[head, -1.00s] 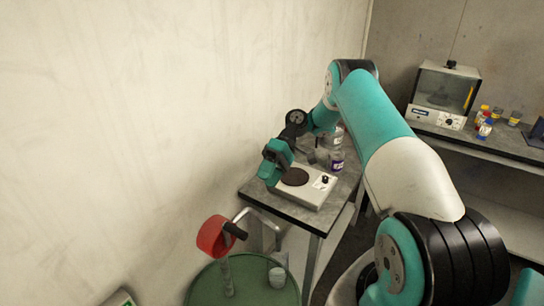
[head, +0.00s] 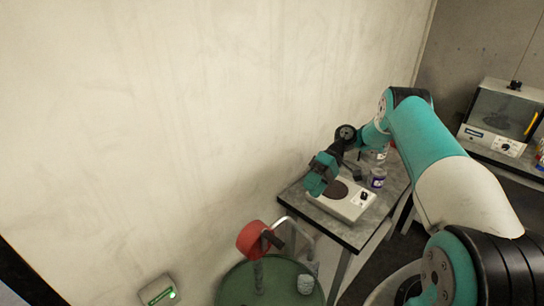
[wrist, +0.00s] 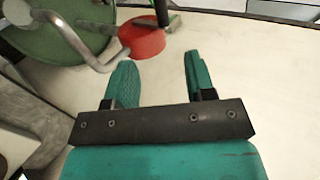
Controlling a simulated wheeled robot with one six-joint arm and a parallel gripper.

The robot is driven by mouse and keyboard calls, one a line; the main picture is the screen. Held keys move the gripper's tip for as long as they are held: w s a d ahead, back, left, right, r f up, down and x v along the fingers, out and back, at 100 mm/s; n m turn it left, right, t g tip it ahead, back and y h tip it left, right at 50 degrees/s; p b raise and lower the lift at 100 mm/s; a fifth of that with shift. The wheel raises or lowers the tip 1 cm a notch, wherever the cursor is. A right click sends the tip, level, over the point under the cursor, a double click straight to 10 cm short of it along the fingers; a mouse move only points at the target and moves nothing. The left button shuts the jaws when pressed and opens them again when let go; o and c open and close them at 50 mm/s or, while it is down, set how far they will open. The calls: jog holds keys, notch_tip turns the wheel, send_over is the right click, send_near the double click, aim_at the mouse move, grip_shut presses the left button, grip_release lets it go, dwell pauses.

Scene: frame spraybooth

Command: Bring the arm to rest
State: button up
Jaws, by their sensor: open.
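My gripper (wrist: 158,72) is open in the wrist view. Its two teal fingers stand apart with nothing between them. In the head view my arm reaches out from the lower right, and the gripper end (head: 322,174) hangs in front of a white hotplate (head: 342,203) with a dark round plate. The hotplate stands on a small grey table (head: 297,190). I cannot tell how far the gripper is above it.
A purple-labelled jar (head: 377,178) is behind the hotplate. A glass-fronted cabinet (head: 505,112) stands at right. The pale wall (head: 180,120) is close at left.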

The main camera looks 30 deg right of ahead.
jog(key=s+a+r+n+h+b, duration=0.1)
jog(key=s+a+r+h+b, duration=0.1)
jog(key=a+r+b, duration=0.6)
jog(key=s+a+r+h+b, duration=0.15)
jog(key=a+r, duration=0.25)
jog(key=a, duration=0.7)
jog(key=s+a+f+n+t+h+b, duration=0.1)
jog(key=s+a+b, duration=0.2)
jog(key=s, duration=0.8)
jog(key=s+a+f+n+t+h+b, duration=0.1)
jog(key=s+a+f+t+h+b, duration=0.1)
jog(key=s, duration=0.9)
jog(key=shift+a+f+b, duration=0.15)
jog(key=shift+a+b, duration=0.3)
jog(key=shift+b, duration=0.8)
jog(key=shift+w, duration=0.1)
